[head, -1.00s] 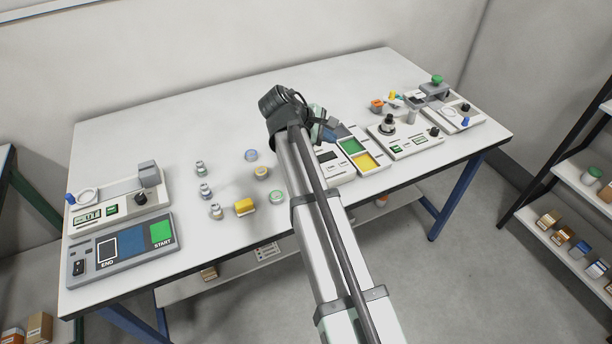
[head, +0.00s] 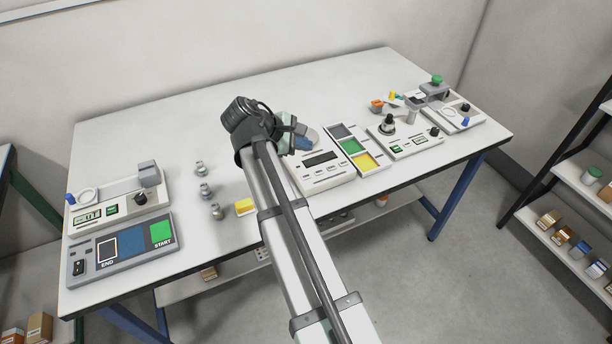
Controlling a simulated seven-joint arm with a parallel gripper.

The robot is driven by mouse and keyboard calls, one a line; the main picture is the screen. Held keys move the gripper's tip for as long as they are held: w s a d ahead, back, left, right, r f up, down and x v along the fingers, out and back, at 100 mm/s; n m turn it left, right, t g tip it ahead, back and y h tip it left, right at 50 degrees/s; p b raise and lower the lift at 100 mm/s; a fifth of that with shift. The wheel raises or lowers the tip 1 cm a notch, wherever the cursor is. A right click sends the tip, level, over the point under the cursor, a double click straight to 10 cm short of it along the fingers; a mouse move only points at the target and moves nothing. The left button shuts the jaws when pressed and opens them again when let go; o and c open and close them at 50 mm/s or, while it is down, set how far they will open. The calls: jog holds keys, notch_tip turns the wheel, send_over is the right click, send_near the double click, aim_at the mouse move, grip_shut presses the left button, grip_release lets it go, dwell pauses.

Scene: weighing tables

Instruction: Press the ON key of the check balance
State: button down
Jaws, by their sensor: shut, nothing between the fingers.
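Several devices stand on the white table, and no readable label tells me which is the check balance. A white device with a dark display and a row of keys (head: 322,170) stands right of my arm; its back part is partly hidden by my gripper. Another device with a small green display and a ring on top (head: 90,213) is at the far left. A third, with a small green display and black knobs (head: 408,141), is on the right. My gripper (head: 303,143) is shut and empty, above the back edge of the dark-display device. I cannot tell whether it touches anything.
A START/END panel (head: 122,250) lies at the front left. Several small metal weights (head: 205,191) and a yellow block (head: 244,207) stand left of my arm. A tray with grey, green and yellow fields (head: 357,148) adjoins the dark-display device. The table's back left is clear.

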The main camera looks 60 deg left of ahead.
aim_at(303, 178)
jog(key=shift+f, duration=4.15)
jog(key=shift+f, duration=0.8)
jog(key=shift+r, duration=0.8)
jog(key=shift+r, duration=2.5)
